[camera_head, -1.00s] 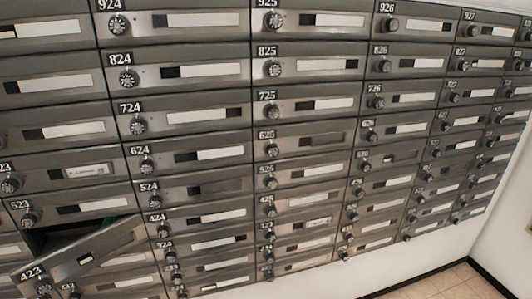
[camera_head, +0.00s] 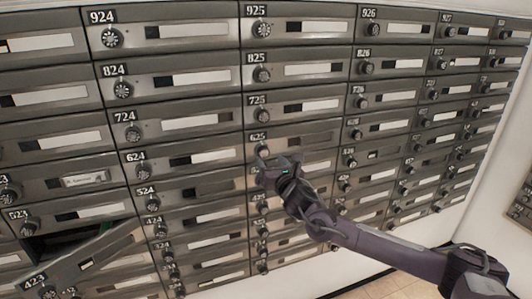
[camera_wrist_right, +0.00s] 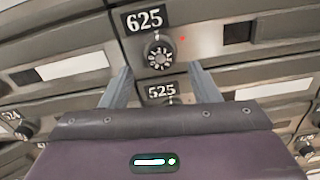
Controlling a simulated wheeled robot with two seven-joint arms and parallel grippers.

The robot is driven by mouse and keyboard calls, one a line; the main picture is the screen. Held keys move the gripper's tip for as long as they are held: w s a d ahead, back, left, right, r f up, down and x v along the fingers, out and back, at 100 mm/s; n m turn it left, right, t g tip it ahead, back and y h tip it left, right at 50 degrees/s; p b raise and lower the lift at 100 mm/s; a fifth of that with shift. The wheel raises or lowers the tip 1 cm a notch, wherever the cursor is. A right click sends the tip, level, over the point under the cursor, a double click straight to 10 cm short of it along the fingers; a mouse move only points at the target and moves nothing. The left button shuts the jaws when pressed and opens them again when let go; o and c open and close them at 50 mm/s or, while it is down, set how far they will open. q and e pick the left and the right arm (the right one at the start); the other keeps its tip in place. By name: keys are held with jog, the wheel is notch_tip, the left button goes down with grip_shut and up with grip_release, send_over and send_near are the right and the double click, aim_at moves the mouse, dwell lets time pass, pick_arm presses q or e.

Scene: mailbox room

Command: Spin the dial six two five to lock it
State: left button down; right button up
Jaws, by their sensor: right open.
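The mailbox door numbered 625 (camera_head: 315,143) is in the middle of the wall of boxes in the head view and looks closed. Its round dial (camera_wrist_right: 160,56) sits under the 625 plate in the right wrist view, with a small red dot to its right. My right gripper (camera_head: 276,162) is just below and in front of this dial, and partly hides the area around it. Its two fingers (camera_wrist_right: 164,80) are apart, one on each side below the dial, with nothing between them. Whether they touch the dial cannot be told. My left gripper is not in view.
The door of box 423 (camera_head: 95,262) hangs open at the lower left, showing a dark inside with something green. Neighbouring dials stick out, such as the one of 725 (camera_head: 262,115). A white wall (camera_head: 500,200) and tiled floor lie at the right.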

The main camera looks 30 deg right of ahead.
aim_at(265, 153)
jog(key=p+x, duration=0.1)
jog(key=x, duration=0.3)
jog(key=shift+w+d, duration=0.1)
jog(key=shift+w, duration=0.45)
jog(key=shift+c, duration=0.3)
jog(key=c, duration=0.9)
